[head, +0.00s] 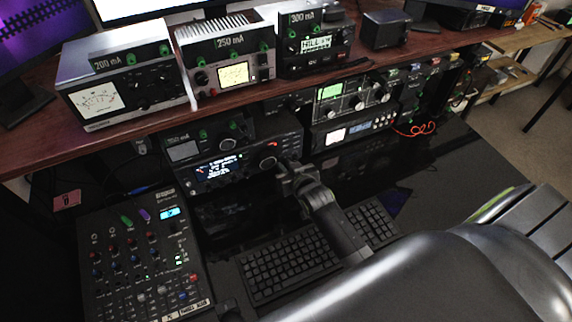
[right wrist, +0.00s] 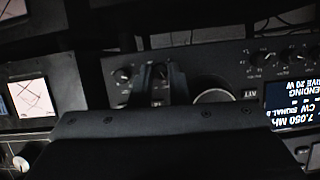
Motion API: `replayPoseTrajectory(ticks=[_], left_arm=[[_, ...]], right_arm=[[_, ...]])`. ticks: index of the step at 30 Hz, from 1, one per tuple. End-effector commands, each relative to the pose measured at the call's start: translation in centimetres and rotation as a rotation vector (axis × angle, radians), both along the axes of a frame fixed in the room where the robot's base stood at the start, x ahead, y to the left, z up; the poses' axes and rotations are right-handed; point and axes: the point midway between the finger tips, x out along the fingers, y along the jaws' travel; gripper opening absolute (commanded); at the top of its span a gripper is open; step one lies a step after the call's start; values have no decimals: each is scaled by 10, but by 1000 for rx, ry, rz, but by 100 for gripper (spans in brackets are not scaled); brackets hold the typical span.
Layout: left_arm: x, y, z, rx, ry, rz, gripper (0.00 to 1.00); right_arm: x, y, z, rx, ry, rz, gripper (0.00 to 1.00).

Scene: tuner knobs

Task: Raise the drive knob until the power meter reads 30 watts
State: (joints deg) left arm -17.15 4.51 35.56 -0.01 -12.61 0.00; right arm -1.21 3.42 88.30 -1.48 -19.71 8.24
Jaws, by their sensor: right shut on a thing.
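My right gripper (head: 292,172) is at the right end of the front panel of the lit radio (head: 215,170). In the right wrist view its two fingers (right wrist: 160,84) are shut on a small knob, which they mostly hide; I take it to be the drive knob, but its label cannot be read. The radio display (right wrist: 292,100) appears upside down there and reads "DRIVE 20 W", "SENDING" and 7.050 MHz. A lit meter with crossing lines (right wrist: 30,97), likely the power meter, is at the left; it also shows in the head view (head: 335,136). Its value is too small to read.
A large knob (right wrist: 212,96) sits beside the fingers. A keyboard (head: 310,250) lies below my right arm, and a mixer (head: 145,255) stands at the left. Several instruments, including the 250 mA unit (head: 228,50), line the shelf above.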

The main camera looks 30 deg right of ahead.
Motion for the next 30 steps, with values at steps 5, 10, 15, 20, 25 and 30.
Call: replayPoseTrajectory(ticks=[5, 10, 15, 20, 25, 30], left_arm=[[0, 0, 0, 0, 0, 0, 0], [0, 0, 0, 0, 0, 0, 0], [0, 0, 0, 0, 0, 0, 0], [0, 0, 0, 1, 1, 0, 0], [0, 1, 0, 1, 1, 0, 0], [-1, 1, 0, 2, 1, -1, 0]], right_arm=[[0, 0, 0, 5, -2, 0, 0], [0, 0, 0, 4, -2, 0, 0], [0, 0, 0, 4, -1, 0, 31], [0, 0, 0, 3, -1, 1, 37], [0, 0, 0, 4, -1, 0, 37], [-10, 1, 3, 5, 1, -1, 37]])
